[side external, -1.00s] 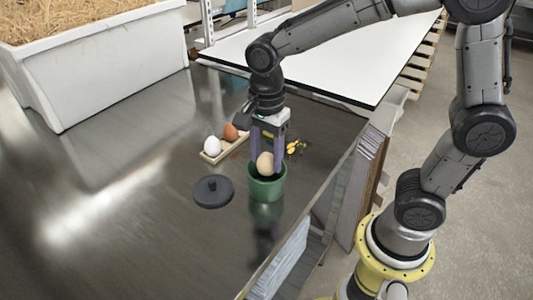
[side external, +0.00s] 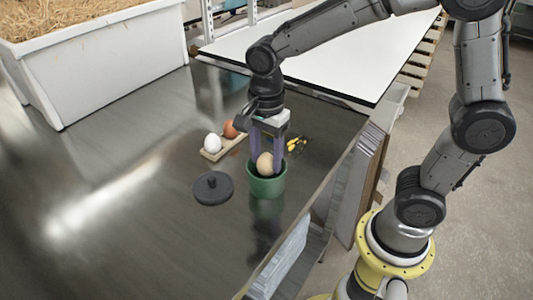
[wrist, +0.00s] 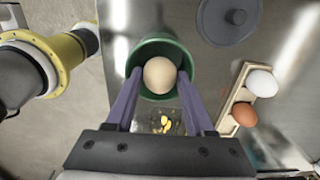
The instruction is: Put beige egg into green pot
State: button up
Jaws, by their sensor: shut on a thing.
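The beige egg (side external: 265,164) is between the fingers of my gripper (side external: 266,158), at the mouth of the green pot (side external: 267,186). In the wrist view the egg (wrist: 160,75) sits inside the outline of the green pot's rim (wrist: 148,43), with the purple fingertips of my gripper (wrist: 158,78) on either side of it. My gripper is shut on the egg. The lower part of the egg is hidden by the pot's wall in the side view. The pot stands upright on the dark table.
A dark pot lid (side external: 213,188) lies left of the pot. A wooden egg holder (side external: 224,147) with a white egg (side external: 212,143) and a brown egg (side external: 230,129) is behind it. Small yellow items (side external: 293,144) lie right of the gripper. A white straw-filled bin (side external: 105,65) is at back left.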

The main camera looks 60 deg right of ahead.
aim_at(266, 169)
jog(key=shift+f, duration=2)
dwell(1.0)
jog(key=o, duration=0.9)
notch_tip(266, 169, up, 13)
jog(key=shift+d+r, duration=0.15)
jog(key=shift+r, duration=0.45)
jog(key=s+d+f+n+t, duration=0.1)
jog(key=s+d+n+t, duration=0.1)
jog(key=s+n, duration=0.5)
jog(key=s+d+f+n+t, duration=0.1)
jog(key=s+d+n+t, duration=0.2)
jog(key=s+n, duration=0.4)
jog(key=d+n, duration=0.1)
jog(key=n, duration=0.3)
jog(key=shift+f+t, duration=0.25)
jog(key=shift+t, duration=0.05)
